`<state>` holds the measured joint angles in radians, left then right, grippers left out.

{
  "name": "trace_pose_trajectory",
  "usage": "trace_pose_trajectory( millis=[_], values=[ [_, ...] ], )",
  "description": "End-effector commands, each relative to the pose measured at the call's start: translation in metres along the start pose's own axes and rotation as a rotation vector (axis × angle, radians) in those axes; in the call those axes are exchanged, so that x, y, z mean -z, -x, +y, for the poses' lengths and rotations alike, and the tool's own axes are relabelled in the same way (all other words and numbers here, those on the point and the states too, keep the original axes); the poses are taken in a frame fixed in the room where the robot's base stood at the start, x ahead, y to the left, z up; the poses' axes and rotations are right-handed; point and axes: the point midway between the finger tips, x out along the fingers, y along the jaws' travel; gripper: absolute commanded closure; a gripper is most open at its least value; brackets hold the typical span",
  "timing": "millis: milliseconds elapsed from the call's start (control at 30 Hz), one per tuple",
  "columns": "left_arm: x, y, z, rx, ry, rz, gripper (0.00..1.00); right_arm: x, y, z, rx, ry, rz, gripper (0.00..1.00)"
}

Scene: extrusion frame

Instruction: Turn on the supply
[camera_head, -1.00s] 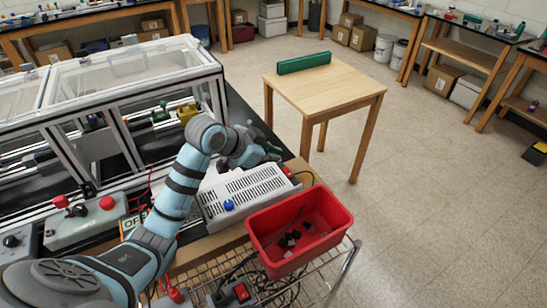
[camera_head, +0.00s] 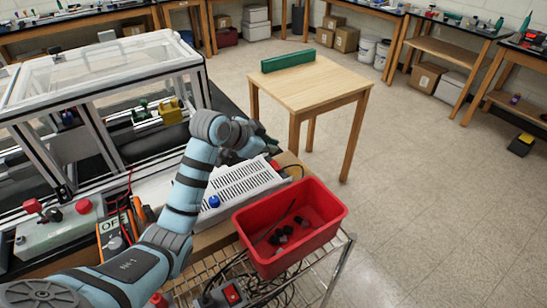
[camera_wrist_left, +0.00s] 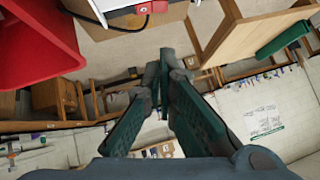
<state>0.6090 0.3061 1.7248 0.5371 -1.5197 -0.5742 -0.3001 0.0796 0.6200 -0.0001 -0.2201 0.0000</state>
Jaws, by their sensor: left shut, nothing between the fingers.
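The supply is a white vented box (camera_head: 236,188) on the bench, with a blue knob (camera_head: 214,201) on its near side. A red switch (camera_head: 275,165) sits at its far right end. In the left wrist view the supply's white case (camera_wrist_left: 110,5) and red switch (camera_wrist_left: 146,8) show at the top edge. My left gripper (camera_head: 274,148) is just above the supply's far right end, partly hidden behind its own wrist. In the left wrist view my left gripper's fingers (camera_wrist_left: 164,64) meet at the tips, shut and empty, apart from the switch. My right gripper is not in view.
A red bin (camera_head: 335,216) with small dark parts stands right of the supply on a wire cart. A framed enclosure (camera_head: 100,80) stands at the left. A red rocker switch box (camera_head: 231,294) lies among cables below. A wooden table (camera_head: 310,85) stands beyond, with open floor around it.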

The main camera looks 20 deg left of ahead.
Motion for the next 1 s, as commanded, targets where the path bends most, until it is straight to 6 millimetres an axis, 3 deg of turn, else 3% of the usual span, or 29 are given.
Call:
trace_pose_trajectory(
  millis=[167,333,1000],
  values=[
    [-0.001,-0.039,0.002,-0.004,0.002,-0.001,1.0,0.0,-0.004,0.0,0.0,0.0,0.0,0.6],
    [-0.021,-0.058,0.001,-0.001,0.0,-0.002,1.0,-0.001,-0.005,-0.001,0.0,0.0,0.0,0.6],
    [-0.035,-0.067,-0.002,-0.05,0.051,-0.002,1.0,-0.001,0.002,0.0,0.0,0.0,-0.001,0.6]
  ],
)
